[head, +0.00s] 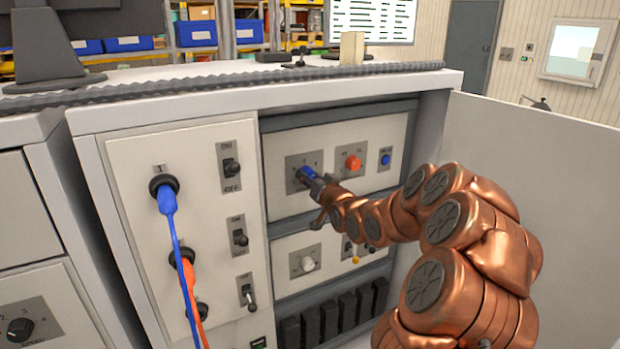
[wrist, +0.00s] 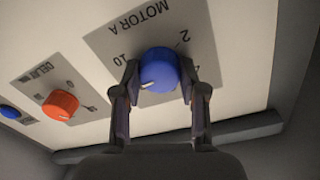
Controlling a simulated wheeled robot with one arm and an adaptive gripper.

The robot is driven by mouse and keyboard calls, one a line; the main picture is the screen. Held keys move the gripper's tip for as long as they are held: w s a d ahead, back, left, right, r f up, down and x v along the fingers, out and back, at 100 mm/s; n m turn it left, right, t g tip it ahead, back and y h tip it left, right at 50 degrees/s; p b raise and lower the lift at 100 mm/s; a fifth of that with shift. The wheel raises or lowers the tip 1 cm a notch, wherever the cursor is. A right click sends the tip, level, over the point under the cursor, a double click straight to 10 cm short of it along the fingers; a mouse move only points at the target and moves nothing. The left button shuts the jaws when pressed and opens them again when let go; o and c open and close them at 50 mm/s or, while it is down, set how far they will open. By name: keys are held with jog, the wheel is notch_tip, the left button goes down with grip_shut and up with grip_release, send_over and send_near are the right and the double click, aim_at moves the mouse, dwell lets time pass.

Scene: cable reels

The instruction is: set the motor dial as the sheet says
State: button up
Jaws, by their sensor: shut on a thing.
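The motor dial is a blue knob (wrist: 158,70) on a grey plate (wrist: 125,48) lettered "MOTOR A" in the wrist view. Digits such as 10 and 2 show around it, and a pale pointer mark sits at its lower left in that view. My gripper (wrist: 157,80) is shut on the blue knob, one finger on each side. In the head view the blue knob (head: 307,172) shows at the tip of my gripper (head: 316,183), partly hidden by it. A white sheet or screen with dark lines (head: 372,20) is at the top, too small to read.
An orange knob (head: 353,163) on a "DELAY" plate and a blue button (head: 385,159) are right of the dial in the head view. A lower panel has a white knob (head: 307,263). An open cabinet door (head: 530,190) stands at the right. Plugged cables (head: 172,225) hang at the left.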

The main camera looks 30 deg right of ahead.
jog(key=shift+f+m, duration=0.1)
jog(key=shift+m, duration=0.5)
jog(key=o, duration=1.1)
jog(key=shift+o, duration=0.2)
jog(key=s+a, duration=0.1)
jog(key=s, duration=1.1)
jog(key=shift+a+r, duration=0.15)
jog(key=shift+r, duration=0.05)
